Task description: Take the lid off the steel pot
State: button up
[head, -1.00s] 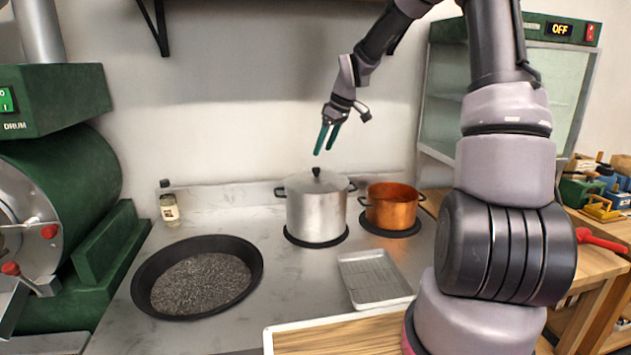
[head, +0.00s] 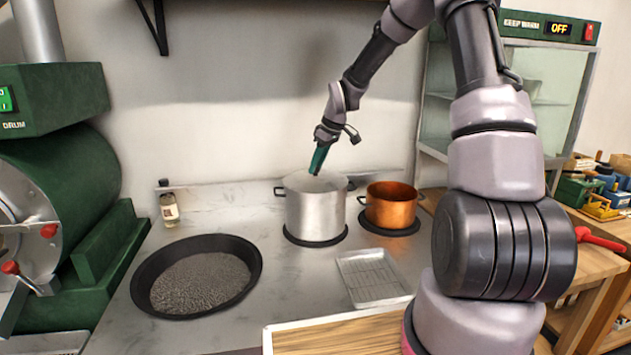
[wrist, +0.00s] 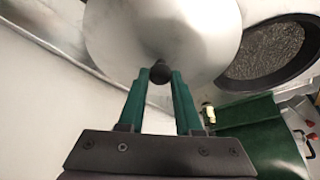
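The steel pot (head: 315,212) stands upright on a black burner at the back of the counter. Its pale lid (wrist: 205,35) is on it and fills the top middle of the wrist view. The lid's dark round knob (wrist: 159,72) shows there between my fingertips. In the head view my green fingers hide the knob. My gripper (head: 316,172) points down at the lid from above, also seen in the wrist view (wrist: 160,76). Its fingers are apart, one on each side of the knob. I cannot tell whether they touch it.
A copper pot (head: 391,208) stands close to the right of the steel pot. A silver tray with a rack (head: 372,278) lies in front. A wide black pan (head: 140,292) of dark grains and a small bottle (head: 169,207) are to the left. The wall is close behind.

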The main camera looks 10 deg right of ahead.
grip_shut()
dwell(1.1)
